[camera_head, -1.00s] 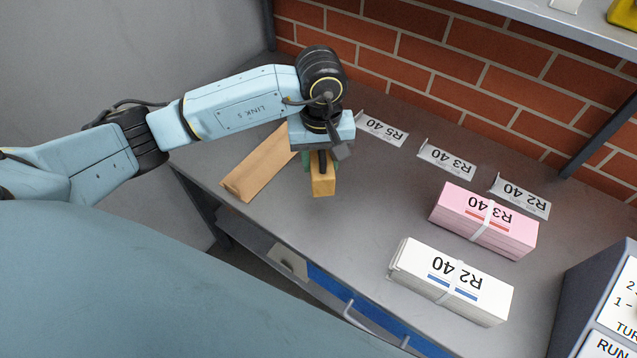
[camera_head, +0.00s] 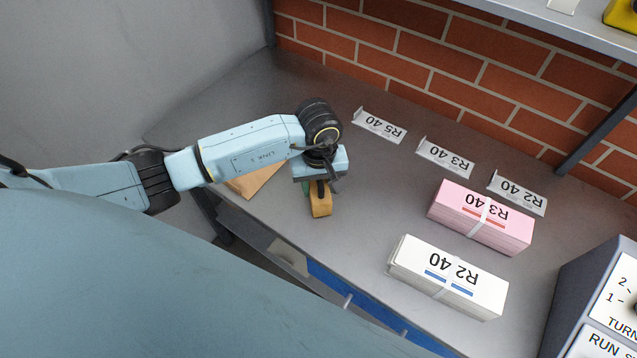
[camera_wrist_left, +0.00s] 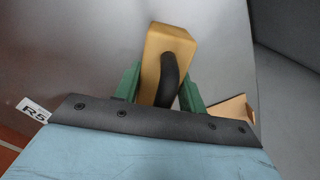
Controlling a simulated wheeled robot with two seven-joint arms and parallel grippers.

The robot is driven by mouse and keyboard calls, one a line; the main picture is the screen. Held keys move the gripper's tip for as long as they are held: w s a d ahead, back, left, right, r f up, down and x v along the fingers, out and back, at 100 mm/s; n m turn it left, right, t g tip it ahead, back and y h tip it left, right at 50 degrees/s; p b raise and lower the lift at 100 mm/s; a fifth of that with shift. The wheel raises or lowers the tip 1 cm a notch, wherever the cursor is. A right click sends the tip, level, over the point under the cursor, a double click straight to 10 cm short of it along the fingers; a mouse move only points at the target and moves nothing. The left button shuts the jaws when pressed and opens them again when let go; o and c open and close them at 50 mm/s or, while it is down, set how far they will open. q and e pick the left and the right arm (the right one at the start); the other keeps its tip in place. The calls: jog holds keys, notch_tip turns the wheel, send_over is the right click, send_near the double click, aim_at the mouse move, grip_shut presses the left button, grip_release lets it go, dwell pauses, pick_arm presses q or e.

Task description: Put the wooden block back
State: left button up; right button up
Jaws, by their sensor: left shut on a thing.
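The wooden block (camera_head: 321,208) is a small yellow-tan block below my left gripper (camera_head: 318,188) in the head view. In the left wrist view the block (camera_wrist_left: 170,50) sits between the green fingers of my left gripper (camera_wrist_left: 160,88), with a dark curved piece on it. The left gripper is shut on it, over the left part of the grey table. I cannot tell whether the block touches the table. My right gripper is not in view.
A pink R3 40 bundle (camera_head: 480,220) and a white R2 40 bundle (camera_head: 450,272) lie to the right. Label holders (camera_head: 446,157) line the back by the brick wall. The mid-table is clear.

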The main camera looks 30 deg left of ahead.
pick_arm(q)
jog(key=shift+f, duration=0.1)
jog(key=o, duration=1.1)
notch_tip(320, 180, up, 12)
jog(key=shift+r, duration=0.2)
